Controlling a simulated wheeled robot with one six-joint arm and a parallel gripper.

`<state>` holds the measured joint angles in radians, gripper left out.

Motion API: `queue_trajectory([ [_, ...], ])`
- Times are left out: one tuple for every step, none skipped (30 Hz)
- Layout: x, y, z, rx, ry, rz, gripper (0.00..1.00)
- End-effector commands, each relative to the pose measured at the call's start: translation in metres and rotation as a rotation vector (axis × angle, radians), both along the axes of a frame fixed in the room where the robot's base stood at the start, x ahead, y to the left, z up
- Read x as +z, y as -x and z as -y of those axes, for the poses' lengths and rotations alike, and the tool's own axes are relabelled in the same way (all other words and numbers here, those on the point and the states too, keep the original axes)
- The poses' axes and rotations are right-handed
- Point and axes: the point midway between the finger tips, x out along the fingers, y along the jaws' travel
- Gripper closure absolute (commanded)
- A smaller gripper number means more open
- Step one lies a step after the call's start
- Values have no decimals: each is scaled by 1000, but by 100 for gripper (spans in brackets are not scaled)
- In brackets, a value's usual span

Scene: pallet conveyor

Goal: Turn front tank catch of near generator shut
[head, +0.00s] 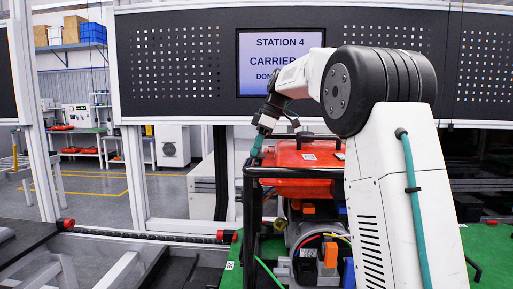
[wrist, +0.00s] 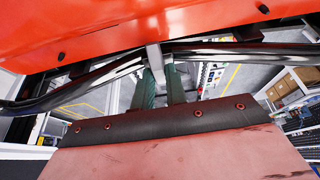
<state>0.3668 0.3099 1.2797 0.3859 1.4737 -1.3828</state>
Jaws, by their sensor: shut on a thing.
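The near generator (head: 310,240) stands on the green pallet with its orange-red tank (head: 298,157) on top, inside a black tube frame (head: 247,205). In the wrist view the tank (wrist: 130,25) fills the top, with the frame bar (wrist: 90,84) crossing below it. My gripper (head: 257,153) is at the tank's left end, by the frame's top corner. In the wrist view, the green fingers of my gripper (wrist: 162,80) are shut on a grey metal catch (wrist: 154,58) beside the tank edge. The catch's lower end is hidden between the fingers.
A station screen (head: 280,62) hangs on the black perforated panel behind. A rail with red end caps (head: 150,236) runs along the left. The frame tubes pass close to my fingers. The floor at the back left is open.

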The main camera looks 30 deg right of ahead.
Motion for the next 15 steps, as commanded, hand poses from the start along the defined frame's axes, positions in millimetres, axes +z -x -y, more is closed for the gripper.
queue_trajectory([
  [0, 0, 0, 1, 1, 2, 100],
  [0, 0, 0, 1, 1, 2, 100],
  [0, 0, 0, 1, 1, 2, 100],
  [0, 0, 0, 1, 1, 2, 100],
  [0, 0, 0, 0, 1, 2, 100],
  [0, 0, 0, 0, 1, 2, 100],
  [0, 0, 0, 0, 1, 2, 100],
  [0, 0, 0, 0, 1, 2, 100],
  [0, 0, 0, 0, 1, 2, 81],
  [0, 0, 0, 0, 1, 2, 72],
  [0, 0, 0, 0, 1, 2, 65],
  [0, 0, 0, 0, 1, 2, 65],
  [0, 0, 0, 0, 1, 2, 65],
  [0, 0, 0, 1, 1, 1, 65],
  [0, 0, 0, 1, 1, 1, 65],
])
